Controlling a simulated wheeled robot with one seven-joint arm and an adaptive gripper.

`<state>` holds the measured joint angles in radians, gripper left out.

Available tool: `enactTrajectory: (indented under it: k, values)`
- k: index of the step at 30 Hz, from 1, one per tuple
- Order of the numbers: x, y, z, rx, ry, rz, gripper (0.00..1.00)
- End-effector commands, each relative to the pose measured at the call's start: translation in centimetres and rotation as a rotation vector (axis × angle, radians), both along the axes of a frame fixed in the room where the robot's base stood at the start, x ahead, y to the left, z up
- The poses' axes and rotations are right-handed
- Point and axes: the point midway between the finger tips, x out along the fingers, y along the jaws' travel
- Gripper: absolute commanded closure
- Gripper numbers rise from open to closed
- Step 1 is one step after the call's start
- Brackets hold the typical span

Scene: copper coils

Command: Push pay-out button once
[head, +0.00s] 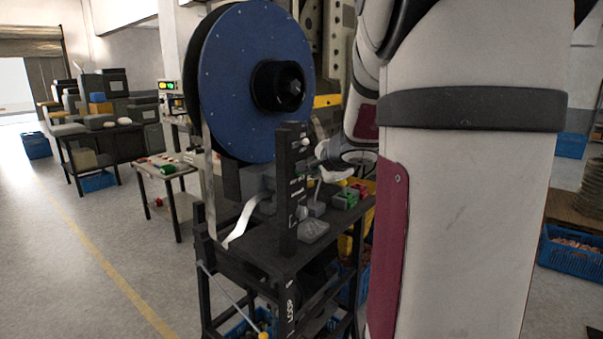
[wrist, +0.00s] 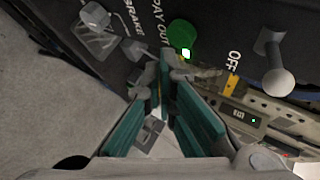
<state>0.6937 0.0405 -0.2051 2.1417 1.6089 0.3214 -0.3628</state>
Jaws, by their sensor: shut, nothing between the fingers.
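The pay-out button is a round green button (wrist: 181,32) on a black control panel (wrist: 215,18), beside the lettering "PAY OUT" in the wrist view. A small bright green spot shows at its lower edge. My gripper (wrist: 170,62) is shut and empty, its teal-padded fingers pointing at the panel. The tips are just below the button in the picture; I cannot tell whether they touch it. In the head view the panel is an upright black post (head: 289,195), and my gripper (head: 318,166) is close to its right side.
A clear grey knob (wrist: 96,16) by "BRAKE" and a metal toggle (wrist: 276,76) by "OFF" flank the button. A large blue reel (head: 235,75) stands behind the panel. A black table (head: 270,255) lies below, with small red and green items (head: 347,197) at right.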

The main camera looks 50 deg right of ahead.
Motion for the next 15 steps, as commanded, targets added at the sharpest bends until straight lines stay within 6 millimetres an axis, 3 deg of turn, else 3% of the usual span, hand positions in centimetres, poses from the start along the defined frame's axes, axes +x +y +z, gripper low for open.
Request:
enactTrajectory:
  k: [8,15]
  values:
    - [-0.1,0.0,0.0,-0.001,0.0,-0.001,1.0]
    - [-1.6,-0.2,0.0,0.0,0.0,-0.002,1.0]
